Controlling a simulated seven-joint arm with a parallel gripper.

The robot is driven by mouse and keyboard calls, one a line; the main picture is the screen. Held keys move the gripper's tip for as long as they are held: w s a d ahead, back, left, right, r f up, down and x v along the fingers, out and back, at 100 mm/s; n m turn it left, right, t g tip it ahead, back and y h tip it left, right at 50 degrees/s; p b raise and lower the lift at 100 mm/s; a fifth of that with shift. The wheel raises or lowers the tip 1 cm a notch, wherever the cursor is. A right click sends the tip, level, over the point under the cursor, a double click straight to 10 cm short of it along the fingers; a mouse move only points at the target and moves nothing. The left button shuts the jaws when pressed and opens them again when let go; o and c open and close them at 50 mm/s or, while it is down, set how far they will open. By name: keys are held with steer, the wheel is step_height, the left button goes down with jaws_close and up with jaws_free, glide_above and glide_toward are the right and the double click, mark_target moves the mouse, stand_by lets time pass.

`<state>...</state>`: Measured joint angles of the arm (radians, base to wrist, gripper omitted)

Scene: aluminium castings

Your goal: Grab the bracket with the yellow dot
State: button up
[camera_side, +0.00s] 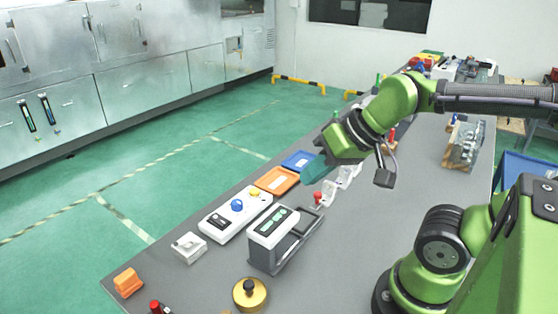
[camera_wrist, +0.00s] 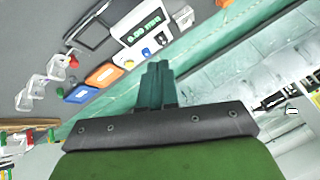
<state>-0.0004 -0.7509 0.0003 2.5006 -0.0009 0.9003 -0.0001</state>
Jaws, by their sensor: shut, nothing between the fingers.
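Several white brackets stand in a row on the grey table, at the centre of the side view (camera_side: 328,191) and at the left of the wrist view (camera_wrist: 59,67). The bracket nearest the trays has a red mark or piece at it. I cannot make out a yellow dot on any bracket. My gripper (camera_wrist: 157,70) is shut and empty, its dark green fingers together.
An orange tray (camera_side: 277,180) and a blue tray (camera_side: 298,160) lie along the far edge. A white control box (camera_side: 235,212) and a display unit (camera_side: 272,228) stand in front of them. A brass weight (camera_side: 250,293) is nearer.

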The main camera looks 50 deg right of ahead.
steer(key=o, duration=0.7)
steer(key=shift+o, duration=0.2)
steer(key=m+g+h, duration=0.2)
steer(key=m+g, duration=0.5)
steer(key=m, duration=2.4)
glide_above(330, 182)
step_height(330, 182, down, 6)
steer(key=f, duration=0.1)
step_height(330, 182, down, 16)
